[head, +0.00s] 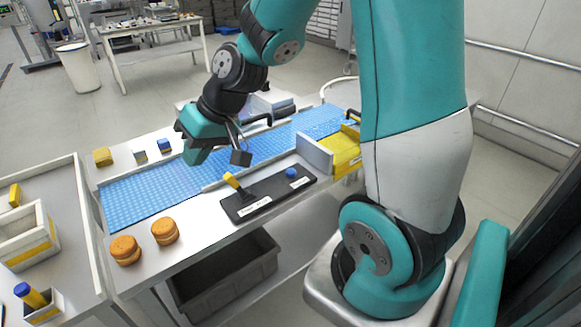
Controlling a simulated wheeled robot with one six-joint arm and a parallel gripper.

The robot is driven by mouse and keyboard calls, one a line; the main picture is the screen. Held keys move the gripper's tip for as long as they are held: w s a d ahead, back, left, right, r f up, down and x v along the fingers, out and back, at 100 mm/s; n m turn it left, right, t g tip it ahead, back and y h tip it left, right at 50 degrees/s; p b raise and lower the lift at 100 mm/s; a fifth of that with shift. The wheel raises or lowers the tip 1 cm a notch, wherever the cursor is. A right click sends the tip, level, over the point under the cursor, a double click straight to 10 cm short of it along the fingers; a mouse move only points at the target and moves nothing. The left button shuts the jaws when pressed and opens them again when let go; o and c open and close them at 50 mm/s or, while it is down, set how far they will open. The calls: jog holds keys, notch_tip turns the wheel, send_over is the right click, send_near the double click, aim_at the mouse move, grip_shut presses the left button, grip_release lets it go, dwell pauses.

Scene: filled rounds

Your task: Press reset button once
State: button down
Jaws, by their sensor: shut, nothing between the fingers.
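A black control panel (272,194) lies on the front edge of the work table. A round blue button (291,173) stands on its right part, with a white label next to it that is too small to read. A lever with a yellow handle (231,181) stands on its left part, tilted, with another unreadable label in front. My gripper (240,158) is shut and empty. It hangs above and behind the panel, close to the lever's handle in the picture and left of the blue button, apart from the button.
A blue conveyor belt (150,190) runs behind the panel. Two orange-brown rounds (125,250) sit at the table's front left. A yellow container (345,152) and upright plate stand right of the panel. Small blocks (103,157) lie behind the belt. A grey bin (222,281) is below.

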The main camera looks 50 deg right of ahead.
jog(key=w+d+f+m+t+h+p, duration=0.1)
jog(key=w+d+f+m, duration=0.1)
jog(key=d, duration=0.4)
jog(key=w+d+f+m+t, duration=0.1)
jog(key=w+d+f+m, duration=0.15)
jog(key=d, duration=0.35)
jog(key=m+t+h+p, duration=0.2)
jog(key=m+t+h, duration=0.1)
jog(key=m+h, duration=0.25)
send_over(293, 170)
notch_tip(293, 170, down, 7)
notch_tip(293, 170, down, 9)
jog(key=b, duration=0.7)
jog(key=shift+a+r, duration=0.1)
jog(key=shift+f+b, duration=0.45)
jog(key=shift+b, duration=0.1)
